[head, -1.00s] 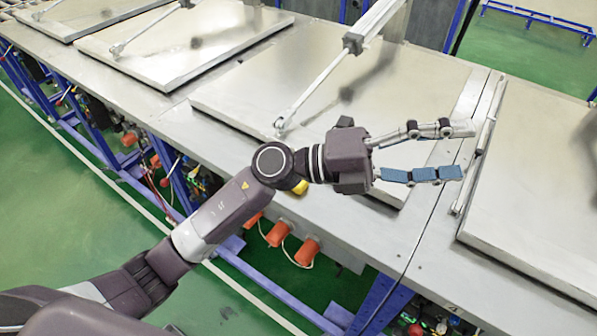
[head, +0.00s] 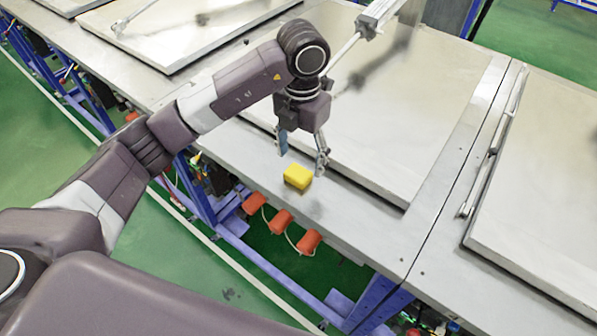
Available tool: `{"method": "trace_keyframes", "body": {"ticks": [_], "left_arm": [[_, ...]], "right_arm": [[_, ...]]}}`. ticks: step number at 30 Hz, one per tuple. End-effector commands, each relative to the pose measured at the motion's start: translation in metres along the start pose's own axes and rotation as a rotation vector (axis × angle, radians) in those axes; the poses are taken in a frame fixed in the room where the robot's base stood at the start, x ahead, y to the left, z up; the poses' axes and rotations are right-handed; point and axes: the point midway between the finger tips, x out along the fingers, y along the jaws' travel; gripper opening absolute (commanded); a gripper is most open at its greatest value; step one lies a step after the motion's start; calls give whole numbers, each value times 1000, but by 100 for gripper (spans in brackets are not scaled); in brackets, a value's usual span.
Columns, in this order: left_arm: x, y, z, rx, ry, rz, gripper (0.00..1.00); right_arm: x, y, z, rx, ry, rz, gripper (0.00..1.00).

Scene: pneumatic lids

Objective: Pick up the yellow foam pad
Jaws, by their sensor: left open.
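The yellow foam pad (head: 297,177) is a small block lying on the grey metal bench top, close to its front edge, in the head view. My left gripper (head: 302,160) points down just behind and above the pad. Its two fingers are spread apart, one with a blue inner face, and nothing is held between them. The pad lies just below the fingertips in the picture, and I cannot tell the exact height gap. My right gripper is not in view.
A large metal lid (head: 385,120) lies on the bench behind the gripper, with a pneumatic strut (head: 380,15) above it. Another lid (head: 545,190) with a bar is at the right. Several orange parts (head: 281,221) hang below the front edge. The bench strip beside the pad is clear.

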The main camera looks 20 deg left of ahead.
Motion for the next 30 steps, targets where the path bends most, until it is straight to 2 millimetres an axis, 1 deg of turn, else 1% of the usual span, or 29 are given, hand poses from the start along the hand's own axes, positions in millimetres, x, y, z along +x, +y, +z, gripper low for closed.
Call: {"method": "trace_keyframes", "body": {"ticks": [4,7,9,12,15,21,30], "left_arm": [[13,2,-4,0,4,-2,64],[26,4,-6,1,6,-3,64],[38,5,-6,0,5,-4,64],[49,5,-5,2,2,-4,64],[54,5,-5,2,-1,-3,64],[54,5,-4,3,-2,-3,63],[54,5,-4,3,-1,-4,30]], "right_arm": [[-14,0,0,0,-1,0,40],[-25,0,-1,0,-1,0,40],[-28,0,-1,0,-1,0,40],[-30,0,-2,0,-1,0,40],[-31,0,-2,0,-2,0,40],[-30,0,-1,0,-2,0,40],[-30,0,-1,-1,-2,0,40]]}}
